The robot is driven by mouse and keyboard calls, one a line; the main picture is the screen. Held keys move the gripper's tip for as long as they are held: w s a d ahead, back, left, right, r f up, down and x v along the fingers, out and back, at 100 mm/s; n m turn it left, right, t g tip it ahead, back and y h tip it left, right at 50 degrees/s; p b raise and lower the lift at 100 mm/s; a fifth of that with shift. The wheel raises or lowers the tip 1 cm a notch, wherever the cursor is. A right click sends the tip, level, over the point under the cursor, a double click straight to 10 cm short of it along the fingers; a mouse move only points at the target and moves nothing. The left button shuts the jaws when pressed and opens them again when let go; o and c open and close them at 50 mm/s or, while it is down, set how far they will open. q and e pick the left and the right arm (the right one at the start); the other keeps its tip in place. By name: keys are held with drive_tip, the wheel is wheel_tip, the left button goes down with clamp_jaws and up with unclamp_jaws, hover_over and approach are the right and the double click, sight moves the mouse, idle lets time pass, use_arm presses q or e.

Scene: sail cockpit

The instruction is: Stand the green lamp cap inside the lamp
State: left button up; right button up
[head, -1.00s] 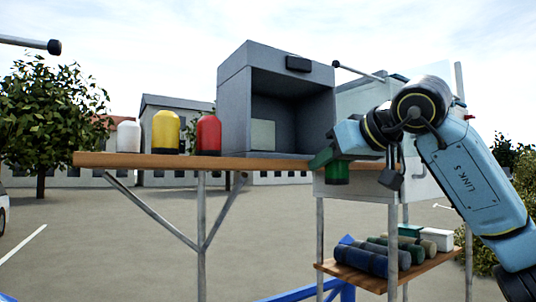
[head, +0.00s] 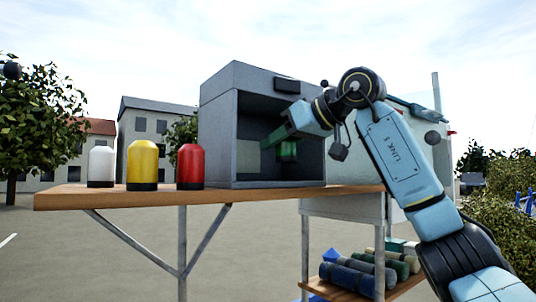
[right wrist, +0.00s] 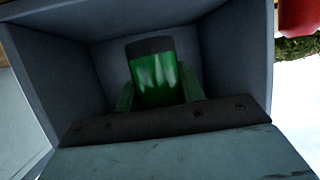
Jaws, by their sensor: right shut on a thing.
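The lamp (head: 218,135) is a grey box with an open front, standing on a wooden shelf. My right gripper (head: 279,143) reaches into its opening from the right. It is shut on the green lamp cap (head: 288,151), which shows small and shaded inside the box. In the right wrist view the green cap (right wrist: 153,78) sits between the two green fingers, its dark band at the picture's top. In the head view the cap appears above the lamp's floor; I cannot tell whether it touches anything. My left gripper is not in view.
White (head: 101,164), yellow (head: 142,163) and red (head: 190,164) caps stand in a row on the wooden shelf (head: 110,198), left of the lamp. A lower shelf (head: 372,289) at the right holds several dark rolls (head: 346,279). The shelf's front strip is clear.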

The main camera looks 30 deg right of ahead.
drive_tip(key=shift+w+a+p, duration=0.15)
drive_tip(key=shift+w+a, duration=0.1)
drive_tip(key=shift+w, duration=0.4)
drive_tip(key=shift+w+a+p, duration=0.15)
drive_tip(key=shift+w+a, duration=0.05)
drive_tip(key=shift+w, duration=0.4)
drive_tip(key=f, duration=0.1)
drive_tip(key=f+b, duration=0.1)
drive_tip(key=f, duration=0.1)
drive_tip(key=shift+w+a+f, duration=0.1)
drive_tip(key=shift+w, duration=0.2)
drive_tip(key=shift+s+f, duration=0.1)
drive_tip(key=shift+f, duration=0.05)
drive_tip(key=o, duration=1)
drive_tip(key=shift+f, duration=0.15)
drive_tip(key=shift+c, duration=0.2)
